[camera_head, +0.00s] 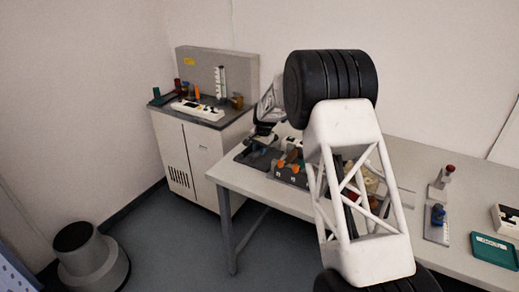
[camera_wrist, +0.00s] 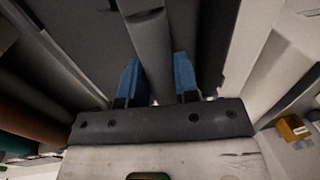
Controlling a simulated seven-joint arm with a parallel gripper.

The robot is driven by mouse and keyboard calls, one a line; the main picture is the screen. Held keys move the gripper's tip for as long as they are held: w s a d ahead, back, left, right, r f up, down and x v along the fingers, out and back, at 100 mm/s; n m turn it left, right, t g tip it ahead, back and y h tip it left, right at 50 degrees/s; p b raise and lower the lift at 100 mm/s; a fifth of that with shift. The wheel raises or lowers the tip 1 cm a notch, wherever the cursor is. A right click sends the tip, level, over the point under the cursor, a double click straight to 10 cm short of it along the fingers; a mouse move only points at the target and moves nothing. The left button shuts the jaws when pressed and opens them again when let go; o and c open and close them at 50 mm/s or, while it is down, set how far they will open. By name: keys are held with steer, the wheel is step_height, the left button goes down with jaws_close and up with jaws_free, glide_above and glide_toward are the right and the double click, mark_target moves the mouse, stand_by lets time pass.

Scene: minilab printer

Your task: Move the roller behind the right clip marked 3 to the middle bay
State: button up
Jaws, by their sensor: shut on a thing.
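My gripper (camera_wrist: 158,82) shows in the wrist view with its two blue fingers on either side of a dark grey rod-like piece, which looks like the roller (camera_wrist: 151,45). The gripper is shut on it. The roller runs up out of the top of the picture, so its far end is hidden. In the head view my arm covers much of the table, and I cannot make out the roller there. The right clip marked 3 and the middle bay cannot be told apart in either view.
A white table (camera_head: 408,158) carries dark devices with orange parts (camera_head: 291,158), a blue item on a plate (camera_head: 438,214) and a green tray (camera_head: 494,250). A cabinet (camera_head: 195,150) stands at the left. An orange block (camera_wrist: 293,128) shows at right in the wrist view.

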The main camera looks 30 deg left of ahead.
steer(key=shift+f, duration=0.45)
steer(key=o, duration=1)
steer(key=shift+o, duration=0.2)
steer(key=shift+r, duration=4.5)
